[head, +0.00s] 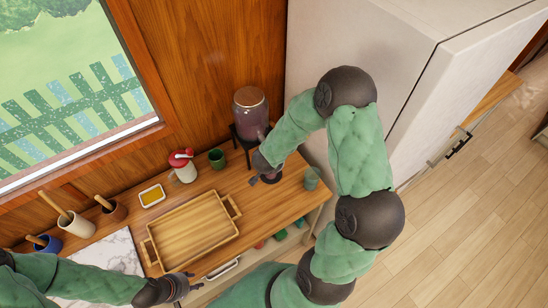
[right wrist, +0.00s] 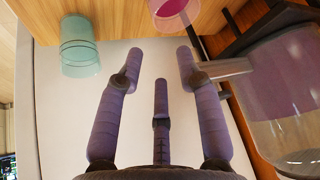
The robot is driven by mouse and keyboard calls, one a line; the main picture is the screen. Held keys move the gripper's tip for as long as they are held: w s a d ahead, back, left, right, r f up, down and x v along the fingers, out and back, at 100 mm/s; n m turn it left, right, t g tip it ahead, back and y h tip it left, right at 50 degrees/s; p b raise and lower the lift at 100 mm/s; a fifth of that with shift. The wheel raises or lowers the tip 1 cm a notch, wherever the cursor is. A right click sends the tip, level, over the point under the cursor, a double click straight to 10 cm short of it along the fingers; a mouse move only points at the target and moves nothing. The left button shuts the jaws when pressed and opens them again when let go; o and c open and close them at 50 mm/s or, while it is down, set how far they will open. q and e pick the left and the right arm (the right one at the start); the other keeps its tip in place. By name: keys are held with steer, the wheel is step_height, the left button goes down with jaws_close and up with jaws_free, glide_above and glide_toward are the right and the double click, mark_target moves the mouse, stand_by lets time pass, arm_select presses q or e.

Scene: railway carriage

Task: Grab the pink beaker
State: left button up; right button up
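A pink beaker (right wrist: 172,12) shows at the top edge of the right wrist view, partly cut off. It is just beyond the fingertips of my right gripper (right wrist: 160,62), whose purple-grey fingers are spread with nothing between them. In the head view my right gripper (head: 262,170) is low over the wooden counter, in front of the drink dispenser; I cannot make out the pink beaker there, where the gripper and arm cover part of the counter. My left gripper (head: 186,284) is beside the front edge of the wooden tray, empty, with fingers apart.
A dispenser (head: 250,112) of purple drink stands behind my right gripper and fills the right of the wrist view. A teal glass (head: 311,178) is at the counter's right end. A green cup (head: 217,158), a red-lidded jar (head: 183,167) and a wooden tray (head: 193,232) are to the left.

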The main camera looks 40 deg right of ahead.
arm_select(q)
steer(key=shift+s+a+f+b, duration=0.5)
steer(key=shift+a+f+b, duration=0.05)
steer(key=shift+f+b, duration=0.25)
arm_select(e)
steer(key=s+x, duration=0.1)
steer(key=x, duration=0.8)
steer(key=shift+a+f, duration=0.35)
steer(key=shift+a, duration=0.05)
jaws_close()
steer(key=shift+w, duration=0.1)
